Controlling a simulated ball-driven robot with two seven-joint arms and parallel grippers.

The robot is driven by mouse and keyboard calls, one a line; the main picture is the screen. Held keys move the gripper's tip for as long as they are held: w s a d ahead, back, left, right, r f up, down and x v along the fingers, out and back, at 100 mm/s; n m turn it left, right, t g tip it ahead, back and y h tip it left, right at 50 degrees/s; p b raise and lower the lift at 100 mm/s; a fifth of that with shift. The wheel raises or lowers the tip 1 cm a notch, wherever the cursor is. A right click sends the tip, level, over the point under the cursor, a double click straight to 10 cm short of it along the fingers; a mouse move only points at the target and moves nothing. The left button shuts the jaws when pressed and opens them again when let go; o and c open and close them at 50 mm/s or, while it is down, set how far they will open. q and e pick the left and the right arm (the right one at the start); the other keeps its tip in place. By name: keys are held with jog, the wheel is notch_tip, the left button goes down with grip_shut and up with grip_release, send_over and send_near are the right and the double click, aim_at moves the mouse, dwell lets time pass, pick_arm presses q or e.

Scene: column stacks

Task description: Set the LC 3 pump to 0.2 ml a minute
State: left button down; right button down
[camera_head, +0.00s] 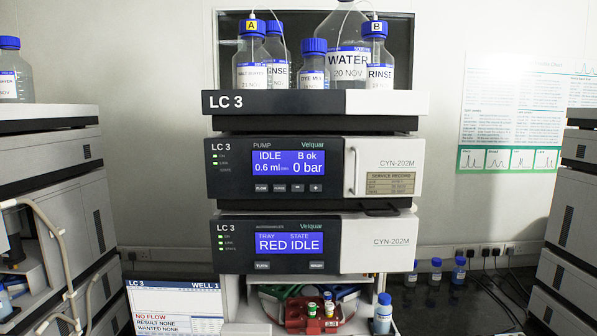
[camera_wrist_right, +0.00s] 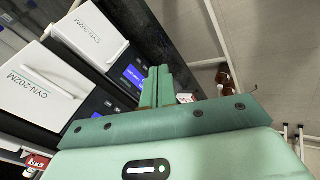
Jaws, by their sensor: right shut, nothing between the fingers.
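The LC 3 pump (camera_head: 313,168) sits in the middle of the column stack in the head view. Its blue display (camera_head: 288,163) reads IDLE, B ok, 0.6 ml/min and 0 bar. Below the display is a row of small dark buttons: a flow button (camera_head: 262,188), one beside it that is hard to read, a minus button (camera_head: 297,188) and a plus button (camera_head: 315,188). My right gripper (camera_wrist_right: 157,82) shows in the right wrist view, its green fingers shut and empty, with tilted stack units beyond. No gripper shows in the head view.
The autosampler (camera_head: 313,243) below shows RED, IDLE. Several bottles, including a water bottle (camera_head: 345,62), stand on the top tray (camera_head: 290,103). A screen (camera_head: 175,308) at lower left reads NO FLOW. Other stacks (camera_head: 50,190) flank both sides.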

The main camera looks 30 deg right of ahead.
jog(key=w+d+r+n+t+p, duration=0.15)
jog(key=w+r+t, duration=0.35)
jog(key=r, duration=1)
jog(key=w+r+n+t+h+p, duration=0.1)
jog(key=w+r+n+t, duration=0.25)
jog(key=r, duration=1.05)
jog(key=w+d+r+n+t+p, duration=0.1)
jog(key=w+r+t, duration=0.4)
jog(key=r, duration=1)
jog(key=n+t+y, duration=0.5)
jog(key=n, duration=0.2)
send_near(298, 188)
jog(key=s+a+r, duration=0.3)
jog(key=a+r, duration=0.2)
jog(key=a, duration=0.2)
jog(key=shift+s+d+f, duration=0.15)
jog(key=shift+d+f, duration=0.05)
jog(key=w+d+b, duration=0.1)
jog(key=w+d, duration=0.3)
jog(key=w, duration=0.3)
jog(key=shift+w+d, duration=0.3)
jog(key=shift+d, duration=0.05)
jog(key=shift+w, duration=0.1)
jog(key=shift+w+d, duration=0.2)
jog(key=shift+w, duration=0.05)
